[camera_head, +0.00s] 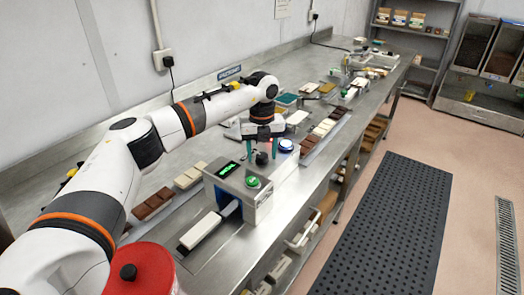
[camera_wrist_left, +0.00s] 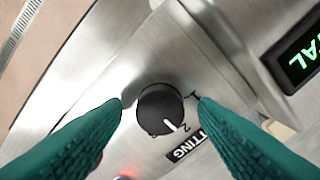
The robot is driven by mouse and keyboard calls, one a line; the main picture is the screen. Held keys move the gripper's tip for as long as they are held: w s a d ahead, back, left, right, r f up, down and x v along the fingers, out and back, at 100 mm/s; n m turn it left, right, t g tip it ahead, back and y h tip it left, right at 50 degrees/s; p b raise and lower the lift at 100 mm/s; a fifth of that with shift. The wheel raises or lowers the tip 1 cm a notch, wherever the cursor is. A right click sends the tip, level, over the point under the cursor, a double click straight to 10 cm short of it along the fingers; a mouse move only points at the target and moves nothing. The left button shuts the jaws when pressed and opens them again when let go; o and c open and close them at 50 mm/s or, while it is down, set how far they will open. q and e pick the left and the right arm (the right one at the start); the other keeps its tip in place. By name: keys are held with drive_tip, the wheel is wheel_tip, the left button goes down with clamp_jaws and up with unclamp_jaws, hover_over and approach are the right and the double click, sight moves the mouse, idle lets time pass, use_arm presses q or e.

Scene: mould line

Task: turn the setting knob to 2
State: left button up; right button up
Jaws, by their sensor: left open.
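The setting knob (camera_wrist_left: 160,106) is black and round with a white pointer line, on a brushed metal panel. In the left wrist view the pointer aims to the lower right, close to a small printed 2 (camera_wrist_left: 186,128). A black label (camera_wrist_left: 188,144), partly hidden, reads "TTING". My left gripper (camera_wrist_left: 161,100) is open, its green fingers on either side of the knob; I cannot tell whether they touch it. My right gripper is out of view.
The machine has a green-lit display (camera_head: 229,169) and a green button (camera_head: 253,182). A blue button (camera_head: 286,146) is just right of the gripper. Chocolate moulds (camera_head: 153,203) line the bench. A red lid (camera_head: 140,271) is at the front left.

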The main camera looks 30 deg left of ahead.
sight(262, 155)
use_arm(q)
drive_tip(key=shift+r, duration=0.1)
wheel_tip(262, 155, up, 12)
drive_tip(key=b, duration=0.2)
idle(0.5)
